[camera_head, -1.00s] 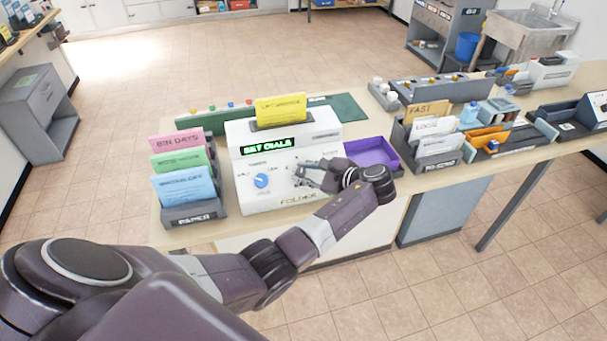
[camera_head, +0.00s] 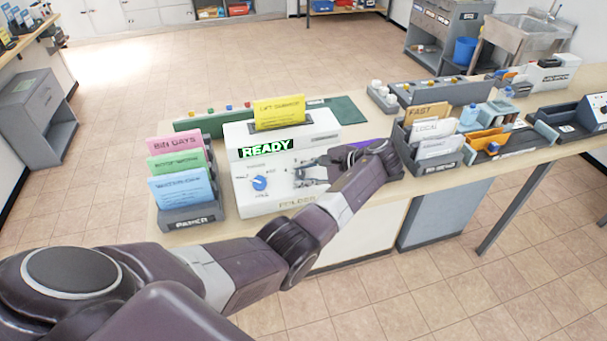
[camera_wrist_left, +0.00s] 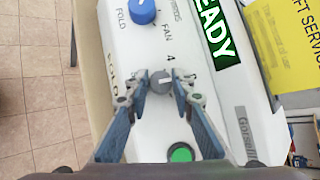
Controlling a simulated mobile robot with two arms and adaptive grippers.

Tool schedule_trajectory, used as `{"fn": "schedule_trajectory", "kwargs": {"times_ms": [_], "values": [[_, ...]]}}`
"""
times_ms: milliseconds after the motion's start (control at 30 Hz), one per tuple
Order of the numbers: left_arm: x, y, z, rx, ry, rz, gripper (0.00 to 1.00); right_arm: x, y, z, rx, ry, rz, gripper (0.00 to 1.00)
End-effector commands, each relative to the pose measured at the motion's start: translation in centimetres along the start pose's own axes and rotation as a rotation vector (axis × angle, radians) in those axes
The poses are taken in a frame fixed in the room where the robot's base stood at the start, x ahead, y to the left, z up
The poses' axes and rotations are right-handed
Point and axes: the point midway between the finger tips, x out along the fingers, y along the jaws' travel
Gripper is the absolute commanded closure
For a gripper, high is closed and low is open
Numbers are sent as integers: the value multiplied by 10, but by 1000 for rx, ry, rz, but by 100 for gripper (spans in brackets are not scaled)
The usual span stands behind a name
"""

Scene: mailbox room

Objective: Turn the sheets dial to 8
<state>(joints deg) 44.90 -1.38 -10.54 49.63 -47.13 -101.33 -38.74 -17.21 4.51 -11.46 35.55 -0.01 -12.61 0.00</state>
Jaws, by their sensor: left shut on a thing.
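The folder machine (camera_head: 280,205) is a white box on the table, with a lit green display reading READY (camera_head: 266,148). My left gripper (camera_head: 304,174) reaches its front panel from the right. In the left wrist view my left gripper (camera_wrist_left: 160,88) has its two fingers on either side of a small grey dial (camera_wrist_left: 160,81), shut on it. A "4" is printed beside this dial; its other marks are hidden or too small to read. A blue dial (camera_wrist_left: 142,11) near the word FOLD stands apart from the gripper. My right gripper is not in view.
A green button (camera_wrist_left: 180,153) sits near the gripper on the panel. A yellow sheet (camera_head: 279,110) stands in the machine's top. A letter rack (camera_head: 440,158) stands further right.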

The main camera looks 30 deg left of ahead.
Motion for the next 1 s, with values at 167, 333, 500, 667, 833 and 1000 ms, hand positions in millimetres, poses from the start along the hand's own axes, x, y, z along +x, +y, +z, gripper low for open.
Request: {"fn": "schedule_trajectory", "kwargs": {"times_ms": [167, 333, 500, 667, 833, 1000], "values": [[0, 1, 0, 2, 0, 2, 100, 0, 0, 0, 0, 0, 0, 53], [0, 1, 0, 2, 0, 2, 66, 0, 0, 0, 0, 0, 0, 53], [0, 1, 0, 2, 0, 1, 60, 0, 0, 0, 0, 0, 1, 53], [-1, 0, 0, 2, 1, 0, 60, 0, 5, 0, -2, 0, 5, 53], [-17, 0, -1, 1, 4, 0, 60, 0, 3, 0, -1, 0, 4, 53], [-53, 0, -1, 2, 4, -1, 60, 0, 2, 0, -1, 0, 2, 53]]}}
